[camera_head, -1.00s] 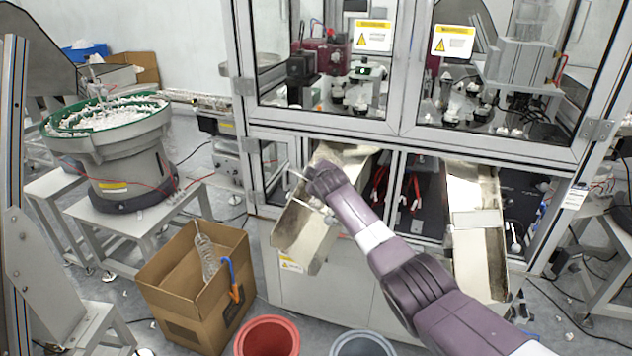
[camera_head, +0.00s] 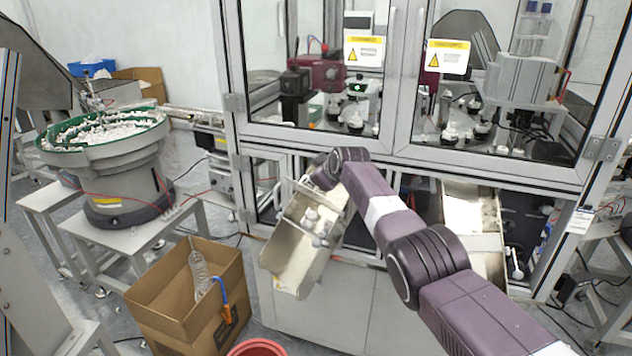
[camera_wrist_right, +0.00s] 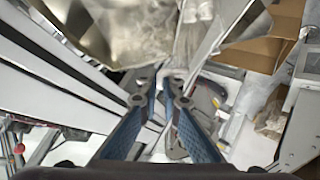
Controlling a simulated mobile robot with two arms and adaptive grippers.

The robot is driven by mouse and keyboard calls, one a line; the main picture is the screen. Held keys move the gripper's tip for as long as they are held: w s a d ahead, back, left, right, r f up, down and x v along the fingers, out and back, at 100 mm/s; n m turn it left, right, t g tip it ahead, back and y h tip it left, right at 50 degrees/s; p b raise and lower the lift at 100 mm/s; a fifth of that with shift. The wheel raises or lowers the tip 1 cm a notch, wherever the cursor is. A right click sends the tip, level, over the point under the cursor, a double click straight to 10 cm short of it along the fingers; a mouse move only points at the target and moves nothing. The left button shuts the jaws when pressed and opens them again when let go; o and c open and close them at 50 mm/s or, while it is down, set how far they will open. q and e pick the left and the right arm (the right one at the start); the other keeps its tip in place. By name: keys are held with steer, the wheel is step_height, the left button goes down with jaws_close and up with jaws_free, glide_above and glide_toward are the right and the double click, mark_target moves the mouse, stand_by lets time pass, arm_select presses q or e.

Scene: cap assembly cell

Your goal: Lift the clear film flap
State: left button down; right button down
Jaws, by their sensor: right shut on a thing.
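My right arm reaches across the head view to the mouth of the left metal chute (camera_head: 296,254). Its hand (camera_head: 325,170) is at the chute's upper end, against the machine opening; the fingertips are hard to make out there. In the right wrist view the two blue fingers of my right gripper (camera_wrist_right: 163,82) are close together, closed on the clear film flap (camera_wrist_right: 192,38). The film is a pale, see-through strip running up from the fingertips; its outline is blurred and its far end is unclear. My left gripper is in neither view.
A few white caps (camera_head: 311,214) lie on the left chute. A second chute (camera_head: 471,215) stands right of my arm. An open cardboard box (camera_head: 175,322) and a red bin (camera_head: 263,347) are on the floor in front. Cabinet doors and frame (camera_head: 391,140) rise above the openings.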

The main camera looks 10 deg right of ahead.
steer(key=shift+d, duration=0.2)
steer(key=c, duration=2.1)
jaws_free()
steer(key=shift+d+f, duration=0.1)
steer(key=shift+f, duration=0.05)
steer(key=shift+r, duration=0.2)
steer(key=shift+v, duration=5.9)
